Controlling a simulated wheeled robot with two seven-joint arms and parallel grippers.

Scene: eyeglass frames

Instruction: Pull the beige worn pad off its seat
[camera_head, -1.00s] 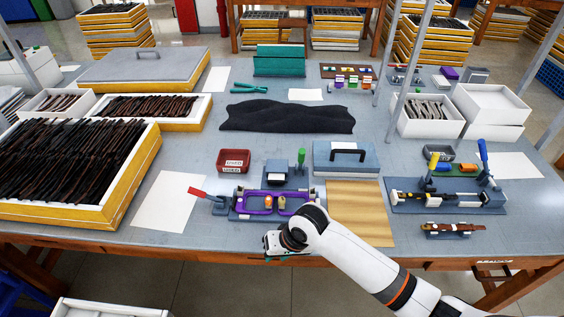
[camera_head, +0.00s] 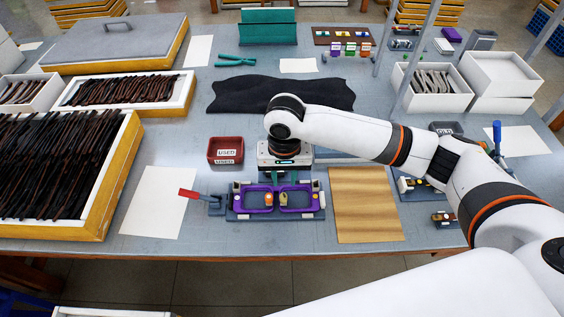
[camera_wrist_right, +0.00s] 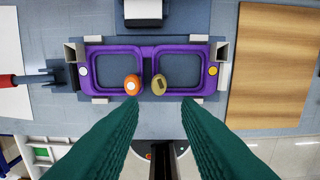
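A purple eyeglass frame (camera_head: 250,209) lies in a blue-grey holder on the table; it also shows in the right wrist view (camera_wrist_right: 117,47). At its nose bridge, the beige pad (camera_head: 284,198) sits on the right and an orange pad (camera_head: 268,199) on the left. In the right wrist view the beige pad (camera_wrist_right: 158,85) and the orange pad (camera_wrist_right: 132,85) stand apart. My right gripper (camera_wrist_right: 161,102) is above the frame, its teal fingers wide apart and empty, with the beige pad near the middle of the gap. My left gripper is out of view.
A red tray marked USED (camera_head: 225,141) stands behind the frame. A red-handled clamp (camera_head: 188,192) is at the holder's left. A wooden board (camera_head: 362,205) lies to the right, white paper (camera_head: 152,205) to the left. A black cloth (camera_head: 240,95) lies farther back.

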